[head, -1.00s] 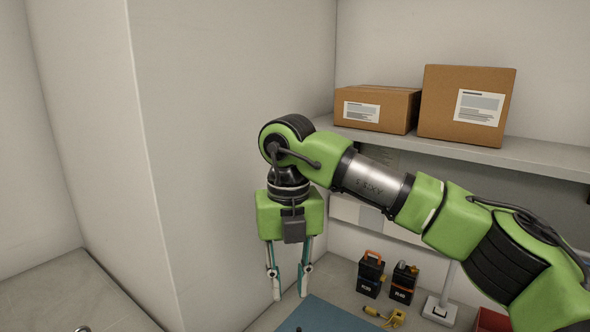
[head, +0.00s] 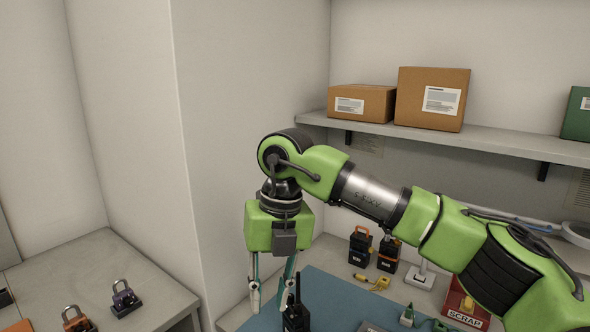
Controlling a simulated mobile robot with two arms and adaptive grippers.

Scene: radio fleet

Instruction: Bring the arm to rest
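My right arm reaches in from the right, and my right gripper (head: 272,298) hangs with its fingers pointing down near the wall corner. The fingers are apart, with nothing seen held between them. A black handheld radio (head: 296,317) stands at the bottom edge, in front of the right fingertip, and hides part of it. I cannot tell whether they touch. My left gripper is not in view.
A blue mat (head: 338,303) covers the bench under the gripper. Black battery-like units (head: 360,247), a yellow tool (head: 371,282) and a red SCRAP bin (head: 464,311) lie beyond. Padlocks (head: 124,297) sit on the left counter.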

